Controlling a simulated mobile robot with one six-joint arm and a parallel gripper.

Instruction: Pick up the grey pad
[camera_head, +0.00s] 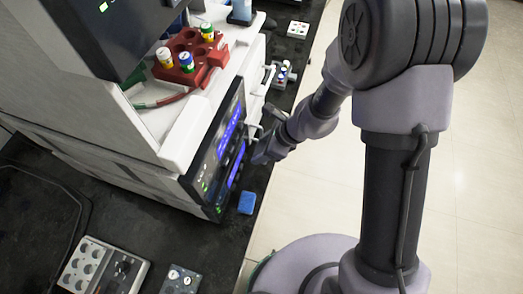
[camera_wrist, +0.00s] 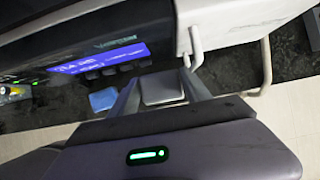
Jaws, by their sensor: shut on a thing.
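The grey pad (camera_wrist: 162,88) shows in the wrist view between the two fingers of my gripper (camera_wrist: 164,97). The gripper is shut on it, with a finger on either side. In the head view my gripper (camera_head: 266,152) is close to the front of the instrument stack, over the edge of the dark bench. The pad cannot be made out in the head view; the gripper seems to hide it.
A blue pad (camera_head: 247,203) lies on the dark bench (camera_head: 228,238) and also shows in the wrist view (camera_wrist: 103,100). The instrument stack (camera_head: 217,150), with pale handles, is close to my gripper. A red vial rack (camera_head: 187,72) is on top. Open floor (camera_head: 300,200) lies to the right.

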